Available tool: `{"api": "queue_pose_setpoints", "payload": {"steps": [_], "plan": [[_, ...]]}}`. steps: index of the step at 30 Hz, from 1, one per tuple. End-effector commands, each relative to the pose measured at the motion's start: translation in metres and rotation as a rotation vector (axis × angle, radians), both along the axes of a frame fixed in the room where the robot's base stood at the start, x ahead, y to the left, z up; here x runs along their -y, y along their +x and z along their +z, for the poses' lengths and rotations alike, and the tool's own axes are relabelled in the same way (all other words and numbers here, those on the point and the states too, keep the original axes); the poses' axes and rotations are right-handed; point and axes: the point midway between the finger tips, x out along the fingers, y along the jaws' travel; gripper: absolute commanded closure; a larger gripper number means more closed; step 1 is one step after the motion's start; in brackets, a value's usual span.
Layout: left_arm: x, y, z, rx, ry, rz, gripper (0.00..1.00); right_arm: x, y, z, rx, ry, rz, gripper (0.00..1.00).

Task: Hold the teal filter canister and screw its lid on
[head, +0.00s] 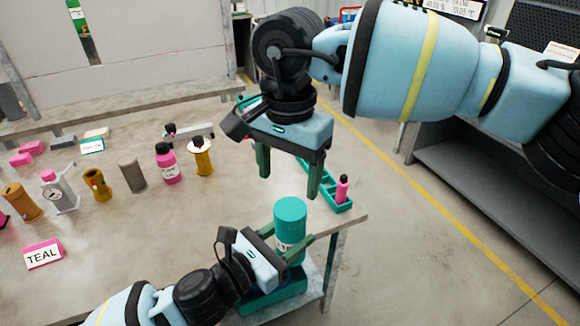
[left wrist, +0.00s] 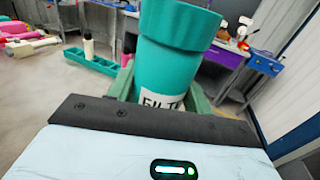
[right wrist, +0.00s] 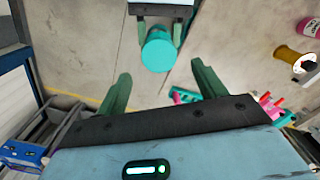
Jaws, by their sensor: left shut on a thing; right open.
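The teal filter canister (head: 284,248) stands upright near the table's front right corner, with a white label on its side. A wider teal lid (head: 290,212) sits on its top; I cannot tell how tightly it is screwed. Both show close up in the left wrist view, the canister (left wrist: 168,72) below the lid (left wrist: 180,24). My left gripper (head: 288,250) is shut around the canister's body. My right gripper (head: 289,184) is open and empty, pointing down above the lid. The right wrist view shows the lid's round top (right wrist: 157,52) beyond the open fingers (right wrist: 161,72).
A teal tray (head: 334,200) with a pink bottle (head: 342,188) lies behind the canister. A teal base (head: 275,297) is below my left gripper. The table's right edge is close.

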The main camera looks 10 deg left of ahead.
Motion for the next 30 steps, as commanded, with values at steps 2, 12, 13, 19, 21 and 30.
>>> {"api": "queue_pose_setpoints", "payload": {"steps": [2,12,13,19,21,30], "plan": [[0.0,0.0,0.001,0.002,-0.001,0.0,1.0,0.001,0.001,0.003,0.005,-0.008,0.074,0.3],[0.0,0.0,0.001,0.002,-0.001,0.0,1.0,0.003,0.003,0.005,0.007,-0.02,0.196,0.3],[0.0,0.0,0.001,0.002,-0.001,0.0,1.0,0.003,0.003,0.005,0.007,-0.02,0.196,0.3],[0.0,0.0,0.001,0.002,-0.001,0.0,1.0,0.003,0.003,0.004,0.007,-0.019,0.195,0.3],[0.0,0.0,0.001,0.002,-0.001,0.0,1.0,0.003,0.003,0.003,0.007,-0.02,0.195,0.3],[0.0,0.0,0.001,0.002,-0.001,0.0,1.0,0.003,0.002,-0.031,0.004,-0.021,0.193,0.3]]}}
